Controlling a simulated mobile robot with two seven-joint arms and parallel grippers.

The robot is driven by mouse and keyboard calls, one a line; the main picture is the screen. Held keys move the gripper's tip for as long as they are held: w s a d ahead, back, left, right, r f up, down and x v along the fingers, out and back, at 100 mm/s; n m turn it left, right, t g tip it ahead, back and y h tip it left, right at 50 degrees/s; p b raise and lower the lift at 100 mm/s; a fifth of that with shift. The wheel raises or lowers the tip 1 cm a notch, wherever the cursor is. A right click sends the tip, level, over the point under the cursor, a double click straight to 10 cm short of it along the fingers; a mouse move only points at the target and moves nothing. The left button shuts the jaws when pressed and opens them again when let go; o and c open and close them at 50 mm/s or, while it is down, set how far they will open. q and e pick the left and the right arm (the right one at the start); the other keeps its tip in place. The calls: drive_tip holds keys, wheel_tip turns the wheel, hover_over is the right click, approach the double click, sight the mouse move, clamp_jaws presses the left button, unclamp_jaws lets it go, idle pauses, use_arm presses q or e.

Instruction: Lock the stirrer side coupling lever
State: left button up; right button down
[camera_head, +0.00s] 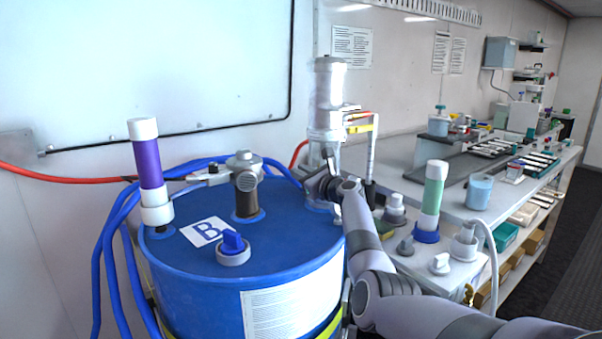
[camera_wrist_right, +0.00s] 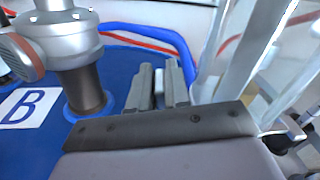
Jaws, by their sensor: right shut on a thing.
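The silver stirrer (camera_head: 328,110) stands upright at the right back of the blue drum lid (camera_head: 285,245). My right gripper (camera_head: 322,184) is at the foot of the stirrer, low over the lid. In the right wrist view its two grey fingers (camera_wrist_right: 160,78) are close together, shut on a small pale piece, apparently the stirrer side coupling lever (camera_wrist_right: 173,70). Most of the lever is hidden by the fingers, so its angle cannot be told. The stirrer's pale column also shows in the wrist view (camera_wrist_right: 250,48). My left gripper is not in view.
A metal fitting (camera_head: 246,183) stands on the lid left of my right gripper. A purple tube (camera_head: 148,165) and a blue-knobbed cap (camera_head: 233,246) are further left. Blue hoses (camera_head: 112,235) run around the drum. A bench (camera_head: 400,175) with bottles extends to the right.

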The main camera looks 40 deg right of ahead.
drive_tip(key=shift+d, duration=0.1)
drive_tip(key=c, duration=1.2)
unclamp_jaws()
drive_tip(key=shift+r, duration=0.1)
drive_tip(key=shift+o, duration=0.2)
